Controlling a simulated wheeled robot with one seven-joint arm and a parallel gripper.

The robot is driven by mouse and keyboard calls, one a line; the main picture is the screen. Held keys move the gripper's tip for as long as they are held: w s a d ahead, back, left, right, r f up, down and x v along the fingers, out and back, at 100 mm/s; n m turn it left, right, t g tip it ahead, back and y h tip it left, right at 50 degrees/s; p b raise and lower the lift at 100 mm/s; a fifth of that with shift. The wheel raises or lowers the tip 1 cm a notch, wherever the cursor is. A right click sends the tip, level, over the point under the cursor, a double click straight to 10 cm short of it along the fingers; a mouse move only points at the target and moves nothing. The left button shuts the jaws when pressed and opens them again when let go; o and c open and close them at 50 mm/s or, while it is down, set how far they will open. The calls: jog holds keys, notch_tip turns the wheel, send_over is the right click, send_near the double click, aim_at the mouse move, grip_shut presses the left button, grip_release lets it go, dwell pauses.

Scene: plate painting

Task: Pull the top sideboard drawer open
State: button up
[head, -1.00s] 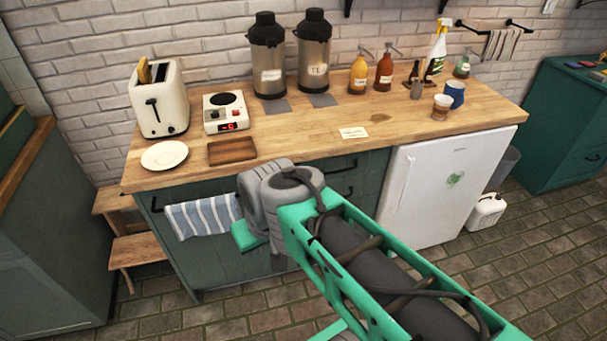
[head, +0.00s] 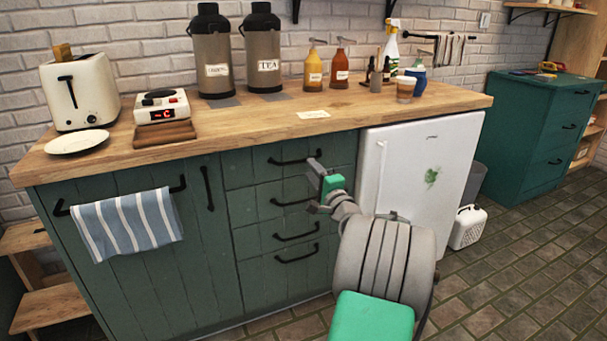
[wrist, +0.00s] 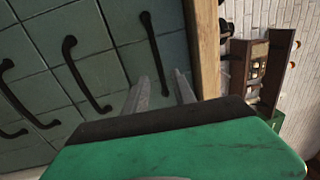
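The green sideboard (head: 262,222) stands under a wooden countertop, with a stack of drawers on its right part. The top drawer (head: 245,172) looks closed, flush with the front. Its black bar handle (head: 290,161) also shows in the wrist view (wrist: 154,50), nearest the countertop edge. My gripper (head: 314,186) is in front of the drawers, near the right end of the top handle. In the wrist view its two grey fingers (wrist: 160,95) are apart, and the handle's near end appears between them. Whether they touch it, I cannot tell.
A white fridge (head: 420,180) stands right of the drawers. A striped towel (head: 126,223) hangs on the left door. The countertop (head: 250,125) holds a toaster (head: 80,92), two flasks and several bottles. The tiled floor (head: 530,270) is clear at right.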

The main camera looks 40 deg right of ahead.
aim_at(303, 161)
jog(key=b+x, duration=0.1)
jog(key=x, duration=0.5)
jog(key=shift+w+a, duration=0.1)
jog(key=shift+c, duration=0.4)
grip_shut()
dwell(0.8)
